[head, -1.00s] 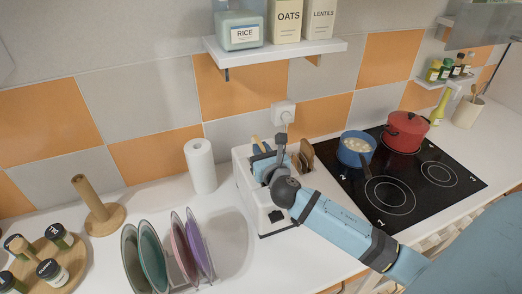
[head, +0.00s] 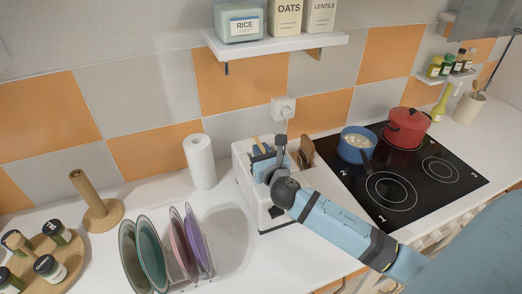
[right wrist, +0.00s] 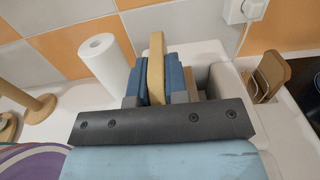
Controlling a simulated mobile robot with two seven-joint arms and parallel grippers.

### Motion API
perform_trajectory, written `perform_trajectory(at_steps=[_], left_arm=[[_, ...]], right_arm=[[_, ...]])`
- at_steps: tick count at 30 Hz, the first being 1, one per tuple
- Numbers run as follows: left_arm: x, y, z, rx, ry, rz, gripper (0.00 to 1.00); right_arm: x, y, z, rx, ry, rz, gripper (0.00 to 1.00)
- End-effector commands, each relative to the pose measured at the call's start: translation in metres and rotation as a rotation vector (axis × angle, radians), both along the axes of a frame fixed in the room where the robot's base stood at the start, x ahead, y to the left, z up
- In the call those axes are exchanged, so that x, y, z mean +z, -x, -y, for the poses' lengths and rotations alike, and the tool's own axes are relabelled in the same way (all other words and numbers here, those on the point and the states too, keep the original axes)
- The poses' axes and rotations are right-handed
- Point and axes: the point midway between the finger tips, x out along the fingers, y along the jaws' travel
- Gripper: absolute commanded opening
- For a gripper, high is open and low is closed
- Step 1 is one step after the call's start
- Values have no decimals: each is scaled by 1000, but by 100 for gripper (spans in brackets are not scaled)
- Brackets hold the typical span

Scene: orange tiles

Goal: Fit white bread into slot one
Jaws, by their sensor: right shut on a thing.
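The white bread (right wrist: 156,66) is a thin pale-tan slice seen edge-on between the blue fingers of my right gripper in the right wrist view. In the head view its top edge (head: 257,144) shows just above the fingers. My right gripper (head: 265,163) is shut on the slice, over the left part of the white toaster (head: 262,213). The slice stands roughly upright. Its lower part and the slot under it are hidden by the fingers and wrist, so I cannot tell how deep it sits. My left gripper is not in view.
Brown slices (head: 306,152) stand at the toaster's right side, held by thin wires in the right wrist view (right wrist: 270,75). A paper towel roll (head: 199,162) and a plate rack (head: 172,256) are to the left. A blue pot (head: 357,145) and red pot (head: 407,128) are on the hob.

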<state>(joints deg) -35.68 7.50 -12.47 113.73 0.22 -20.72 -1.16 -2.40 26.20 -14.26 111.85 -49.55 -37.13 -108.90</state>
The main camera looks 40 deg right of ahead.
Motion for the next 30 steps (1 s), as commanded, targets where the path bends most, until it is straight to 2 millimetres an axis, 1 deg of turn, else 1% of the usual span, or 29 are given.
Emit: perform_trajectory(at_steps=[22,23,24,26,27,30], left_arm=[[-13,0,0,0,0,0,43],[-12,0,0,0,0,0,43],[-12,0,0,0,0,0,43],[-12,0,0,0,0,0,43],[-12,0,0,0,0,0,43],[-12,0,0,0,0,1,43]], right_arm=[[-20,0,0,0,-1,0,0],[-19,0,0,0,-1,0,17],[-19,0,0,0,-1,0,26],[-19,0,0,0,0,-1,40],[-19,0,0,0,0,-1,44],[-19,0,0,0,0,-1,44]])
